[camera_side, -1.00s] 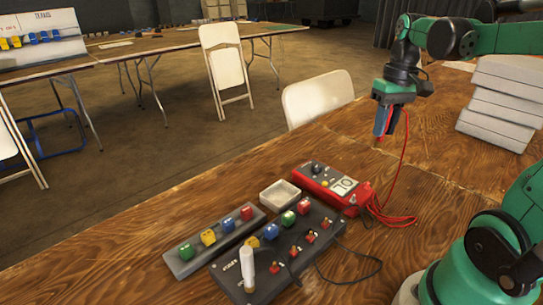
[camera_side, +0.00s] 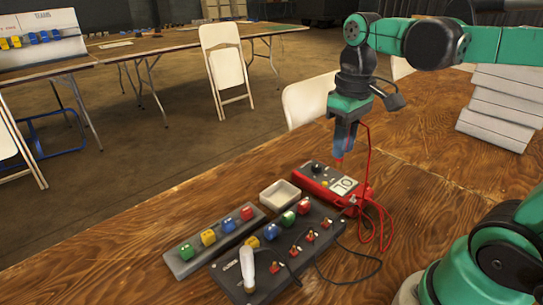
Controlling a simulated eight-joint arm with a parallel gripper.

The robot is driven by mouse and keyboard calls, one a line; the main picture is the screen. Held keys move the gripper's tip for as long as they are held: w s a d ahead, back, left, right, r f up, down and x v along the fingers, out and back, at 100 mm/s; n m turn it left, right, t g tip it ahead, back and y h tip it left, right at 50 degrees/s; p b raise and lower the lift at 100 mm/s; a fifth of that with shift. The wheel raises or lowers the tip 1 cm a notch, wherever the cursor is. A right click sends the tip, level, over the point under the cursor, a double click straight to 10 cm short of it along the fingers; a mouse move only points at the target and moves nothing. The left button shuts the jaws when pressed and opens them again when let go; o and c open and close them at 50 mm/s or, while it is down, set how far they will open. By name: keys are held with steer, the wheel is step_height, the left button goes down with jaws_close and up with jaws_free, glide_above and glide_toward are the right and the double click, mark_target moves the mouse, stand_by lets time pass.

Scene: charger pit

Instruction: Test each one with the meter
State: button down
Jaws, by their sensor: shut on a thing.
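The red meter (camera_side: 331,182) lies on the wooden table, its display reading what looks like 70, with red leads running from its right end. My gripper (camera_side: 339,150) is above the meter's right part, shut on a red-tipped probe (camera_side: 339,161) with a red lead hanging from it. The probe's tip looks close to the meter; contact cannot be told. A grey tray (camera_side: 184,265) holds green, yellow, blue and red blocks in a row. A dark charger board (camera_side: 231,279) beside it carries yellow, blue, green and red blocks, several small red parts and a white upright handle (camera_side: 248,267).
A small empty white dish (camera_side: 280,193) stands between the tray and the meter. A stack of grey boxes (camera_side: 497,107) is at the back right. A black cable (camera_side: 352,281) lies right of the board. The table's near left and middle right are clear.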

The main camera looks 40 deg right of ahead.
steer(key=shift+n, duration=0.6)
steer(key=shift+s+a+f, duration=0.2)
steer(key=shift+a+f, duration=0.3)
steer(key=shift+f, duration=1)
steer(key=shift+s+a+f, duration=0.25)
steer(key=shift+a+f, duration=0.3)
steer(key=shift+f, duration=0.9)
steer(key=shift+s+a+f, duration=0.2)
steer(key=shift+a+f, duration=0.3)
steer(key=shift+f, duration=1)
steer(key=shift+f, duration=0.9)
steer(key=shift+c, duration=1.6)
jaws_free()
step_height(320, 180, up, 8)
steer(key=shift+f, duration=0.25)
